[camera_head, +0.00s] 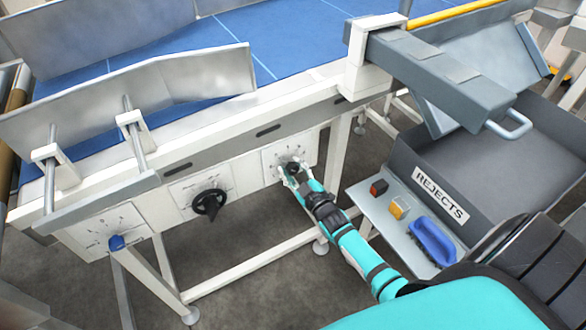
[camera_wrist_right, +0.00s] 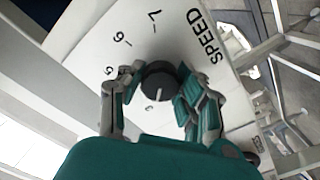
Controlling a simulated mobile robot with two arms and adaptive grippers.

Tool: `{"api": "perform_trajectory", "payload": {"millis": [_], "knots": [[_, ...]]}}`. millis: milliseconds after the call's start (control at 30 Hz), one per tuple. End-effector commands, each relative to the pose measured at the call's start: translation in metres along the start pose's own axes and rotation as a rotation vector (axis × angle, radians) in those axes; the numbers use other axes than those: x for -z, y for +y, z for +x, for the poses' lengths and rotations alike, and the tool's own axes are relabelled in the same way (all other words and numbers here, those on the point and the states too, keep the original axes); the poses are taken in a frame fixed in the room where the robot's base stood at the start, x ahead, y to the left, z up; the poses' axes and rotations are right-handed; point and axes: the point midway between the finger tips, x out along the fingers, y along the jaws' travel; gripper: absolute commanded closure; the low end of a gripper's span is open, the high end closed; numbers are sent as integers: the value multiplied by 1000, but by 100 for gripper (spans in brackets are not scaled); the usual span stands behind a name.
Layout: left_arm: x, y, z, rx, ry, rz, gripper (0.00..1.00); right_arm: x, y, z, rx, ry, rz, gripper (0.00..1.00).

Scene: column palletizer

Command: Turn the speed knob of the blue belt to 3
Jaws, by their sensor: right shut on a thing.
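The blue belt (camera_head: 290,35) runs across the top of the head view, and its pale side frame carries several control plates. The speed knob (camera_head: 292,166) is small, dark and round, on the rightmost white plate (camera_head: 305,150). My right gripper (camera_head: 293,175) is shut on this knob. In the wrist view the knob (camera_wrist_right: 158,78) sits between the two fingers, with a short white mark on its lower side. The plate there (camera_wrist_right: 150,42) reads SPEED and shows a few scale numbers. The fingers and palm hide the rest of the scale. My left gripper is not in view.
A black rotary handle (camera_head: 209,203) and a blue knob (camera_head: 116,242) sit on plates farther left. Right of my forearm, a grey shelf (camera_head: 385,225) holds a red block, an orange block and a blue object beside the REJECTS bin (camera_head: 490,160). Frame legs stand below the belt.

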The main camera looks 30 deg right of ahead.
Motion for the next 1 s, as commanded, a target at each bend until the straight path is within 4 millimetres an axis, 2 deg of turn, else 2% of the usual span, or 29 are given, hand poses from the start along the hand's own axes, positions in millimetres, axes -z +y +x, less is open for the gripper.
{"api": "perform_trajectory", "payload": {"millis": [167, 200, 367, 633, 733, 867, 1000], "knots": [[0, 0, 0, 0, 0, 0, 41, 0, -1, 0, 1, 0, 1, 98], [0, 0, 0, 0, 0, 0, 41, 0, -1, 0, 1, 0, 1, 62], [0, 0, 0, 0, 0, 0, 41, 0, 0, 0, 1, 0, 1, 41], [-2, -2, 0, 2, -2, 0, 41, 0, 0, -1, 1, 0, 2, 41], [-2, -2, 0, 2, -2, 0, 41, -1, -1, -8, 2, -1, 2, 41], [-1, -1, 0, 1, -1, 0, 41, -1, -1, -28, 2, -3, 2, 41], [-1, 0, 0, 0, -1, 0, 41, -1, -1, -60, 3, -3, 1, 41]]}}
